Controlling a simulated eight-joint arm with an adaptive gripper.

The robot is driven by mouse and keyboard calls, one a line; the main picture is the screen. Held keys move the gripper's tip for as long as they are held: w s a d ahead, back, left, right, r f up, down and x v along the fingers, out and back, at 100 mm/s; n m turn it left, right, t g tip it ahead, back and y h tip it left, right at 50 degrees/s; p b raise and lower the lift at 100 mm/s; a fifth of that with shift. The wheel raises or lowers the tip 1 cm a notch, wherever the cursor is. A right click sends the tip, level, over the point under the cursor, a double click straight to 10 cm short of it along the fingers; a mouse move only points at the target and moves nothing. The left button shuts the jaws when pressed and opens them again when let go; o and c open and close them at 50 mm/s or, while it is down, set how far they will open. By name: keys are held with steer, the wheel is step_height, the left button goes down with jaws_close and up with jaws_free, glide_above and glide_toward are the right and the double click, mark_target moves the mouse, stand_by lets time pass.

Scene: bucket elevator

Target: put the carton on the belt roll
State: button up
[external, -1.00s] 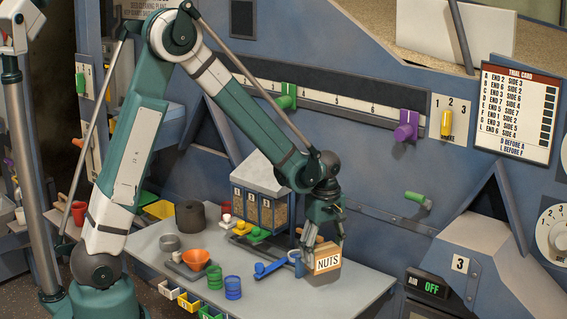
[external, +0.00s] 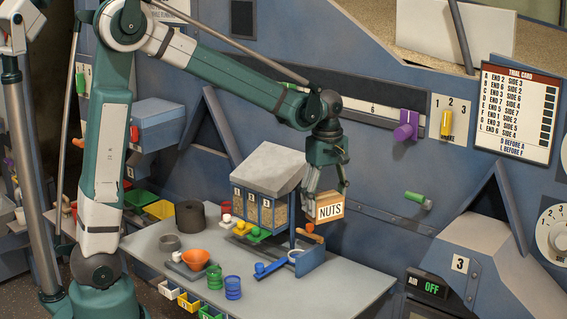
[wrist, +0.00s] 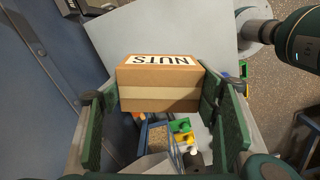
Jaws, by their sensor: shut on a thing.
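The carton (external: 329,206) is a small brown box with a white label reading NUTS. My gripper (external: 325,198) is shut on it and holds it in the air above the right part of the grey table. In the wrist view the carton (wrist: 160,92) sits between the two green fingers, its label upside down in the picture. The belt roll (external: 191,218) looks to be the dark, thick roll standing at the table's back left. Its top looks flat and bare. My gripper is well to the right of it and higher.
A grey-lidded bin unit (external: 268,190) with grain windows stands between the carton and the roll. A blue stand (external: 312,257) is below the carton.

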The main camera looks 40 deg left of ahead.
mark_target(325, 196)
step_height(325, 196, up, 10)
steer(key=shift+f, duration=0.15)
steer(key=w+a+n+p, duration=0.1)
steer(key=w+a, duration=0.3)
steer(key=a, duration=0.9)
steer(key=w+a+n+p, duration=0.1)
steer(key=w+a, duration=0.3)
steer(key=a, duration=0.9)
steer(key=s+a+n+p, duration=0.1)
steer(key=s+a, duration=0.2)
steer(key=a, duration=1.7)
steer(key=s+a+n+p, duration=0.1)
steer(key=s+a+p, duration=0.15)
steer(key=a, duration=1.75)
step_height(325, 196, down, 18)
steer(key=shift+s+f+b, duration=0.15)
steer(key=shift+s+b, duration=0.1)
steer(key=shift+b, duration=0.05)
steer(key=shift+f, duration=0.1)
steer(key=shift+f, duration=3.05)
